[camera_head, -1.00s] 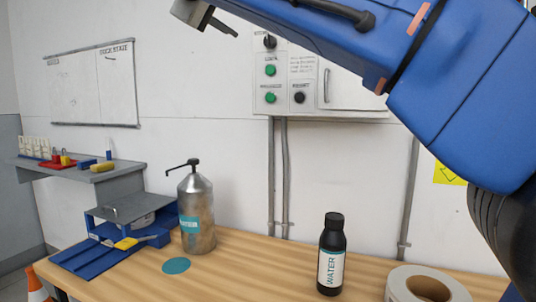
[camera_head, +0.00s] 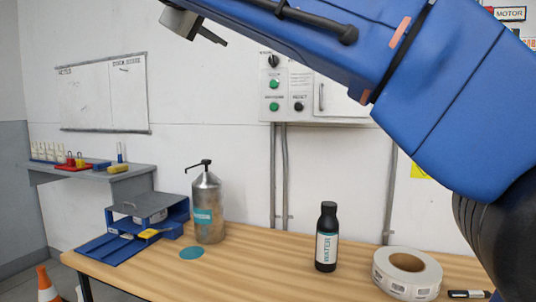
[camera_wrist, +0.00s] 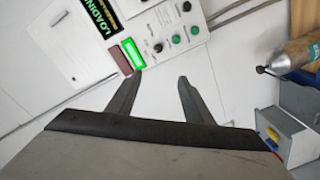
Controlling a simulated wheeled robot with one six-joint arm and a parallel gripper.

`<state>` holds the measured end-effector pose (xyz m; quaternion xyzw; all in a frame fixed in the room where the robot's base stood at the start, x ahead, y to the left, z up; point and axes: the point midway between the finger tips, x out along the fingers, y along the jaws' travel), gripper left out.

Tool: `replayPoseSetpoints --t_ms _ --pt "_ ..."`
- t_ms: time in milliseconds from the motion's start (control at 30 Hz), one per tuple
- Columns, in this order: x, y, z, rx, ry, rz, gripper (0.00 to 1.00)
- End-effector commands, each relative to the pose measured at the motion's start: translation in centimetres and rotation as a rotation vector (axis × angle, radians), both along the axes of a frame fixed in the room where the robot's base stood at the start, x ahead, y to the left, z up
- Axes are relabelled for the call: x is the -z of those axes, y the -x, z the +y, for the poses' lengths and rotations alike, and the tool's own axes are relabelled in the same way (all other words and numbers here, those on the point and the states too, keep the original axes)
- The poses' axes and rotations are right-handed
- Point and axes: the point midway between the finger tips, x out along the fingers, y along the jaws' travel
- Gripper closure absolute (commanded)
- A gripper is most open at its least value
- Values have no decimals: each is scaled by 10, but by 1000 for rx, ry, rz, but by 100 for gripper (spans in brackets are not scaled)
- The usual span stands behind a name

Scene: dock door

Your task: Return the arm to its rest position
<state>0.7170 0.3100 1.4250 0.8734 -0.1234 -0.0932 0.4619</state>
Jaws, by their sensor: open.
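My blue arm crosses the upper right of the head view, raised above the workbench. My gripper (camera_head: 207,30) is at the arm's end at the top of the head view, near the wall and above the pump bottle. In the wrist view its two dark fingers (camera_wrist: 155,95) stand apart with nothing between them, and the white wall shows behind. The gripper touches nothing that I can see.
A wooden workbench (camera_head: 255,262) holds a metal pump bottle (camera_head: 208,225), black water bottle (camera_head: 327,240), label roll (camera_head: 408,275) and blue tray (camera_head: 110,248). The control box (camera_head: 290,90) hangs behind my arm. A grey shelf (camera_head: 90,174) is at left.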

Motion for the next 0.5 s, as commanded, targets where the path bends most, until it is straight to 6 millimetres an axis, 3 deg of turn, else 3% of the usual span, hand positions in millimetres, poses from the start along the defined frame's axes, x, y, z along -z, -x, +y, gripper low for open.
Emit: replayPoseSetpoints --t_ms 267,500 --pt "18 -14 -22 2 6 47 53" --pt "47 -29 -52 5 10 115 53"
